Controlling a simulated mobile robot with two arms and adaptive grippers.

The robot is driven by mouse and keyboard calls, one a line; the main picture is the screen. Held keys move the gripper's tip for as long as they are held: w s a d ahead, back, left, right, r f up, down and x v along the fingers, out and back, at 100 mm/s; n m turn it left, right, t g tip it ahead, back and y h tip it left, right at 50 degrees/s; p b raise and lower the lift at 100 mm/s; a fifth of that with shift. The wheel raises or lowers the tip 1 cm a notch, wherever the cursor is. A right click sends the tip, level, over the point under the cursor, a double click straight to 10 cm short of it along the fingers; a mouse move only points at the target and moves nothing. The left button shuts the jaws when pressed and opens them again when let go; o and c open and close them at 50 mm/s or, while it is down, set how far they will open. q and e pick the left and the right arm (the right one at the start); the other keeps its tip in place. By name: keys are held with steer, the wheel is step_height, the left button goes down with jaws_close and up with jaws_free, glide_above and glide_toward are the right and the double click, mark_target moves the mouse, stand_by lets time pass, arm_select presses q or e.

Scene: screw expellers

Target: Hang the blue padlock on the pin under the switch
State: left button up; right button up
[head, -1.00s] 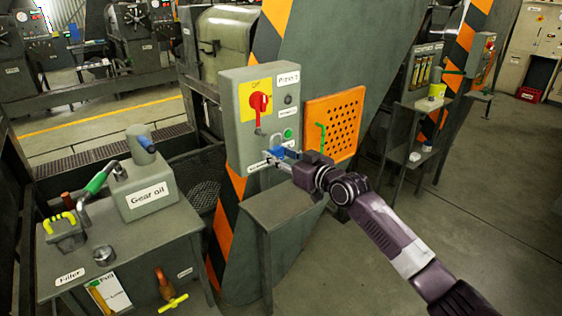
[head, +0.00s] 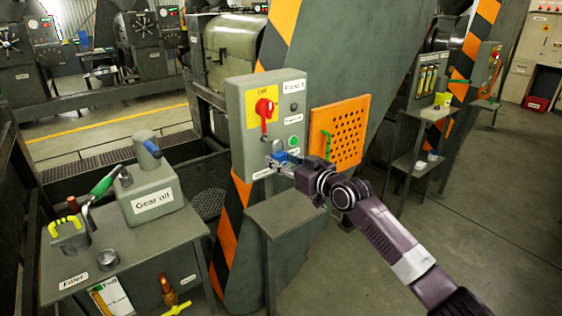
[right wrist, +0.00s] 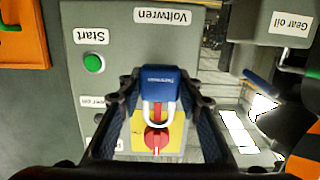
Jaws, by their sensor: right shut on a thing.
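The blue padlock (head: 281,157) is in my right gripper (head: 279,164), in front of the lower part of the grey switch box (head: 237,132). In the right wrist view, which is upside down, the padlock (right wrist: 158,84) sits between both fingers (right wrist: 160,92) with its pale shackle in line with the red switch. The red rotary switch (head: 265,109) is on a yellow plate (head: 254,95), above the padlock in the head view. I cannot make out the pin under the switch. The shackle looks close to the panel; contact cannot be told. My left gripper is not in view.
An orange perforated panel (head: 339,130) is right of the box. A small grey stand (head: 285,212) stands below. A table (head: 135,248) at left carries a gear oil can (head: 150,196). Green start button (right wrist: 93,63) is on the box.

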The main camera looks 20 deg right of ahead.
mark_target(264, 149)
steer(key=shift+w, duration=0.1)
stand_by(0.5)
steer(key=shift+b+x, duration=0.85)
steer(key=shift+x, duration=0.4)
steer(key=shift+w+a+r, duration=0.15)
steer(key=shift+w+a+b, duration=0.15)
steer(key=shift+w+b, duration=0.15)
steer(key=shift+b, duration=0.15)
steer(key=shift+w+a+b, duration=0.2)
steer(key=shift+w+b, duration=0.35)
steer(key=shift+w, duration=0.05)
steer(key=shift+w, duration=0.2)
steer(key=shift+r, duration=0.3)
steer(key=shift+a+f+b, duration=0.1)
steer(key=shift+f+b, duration=0.35)
steer(key=shift+b, duration=0.35)
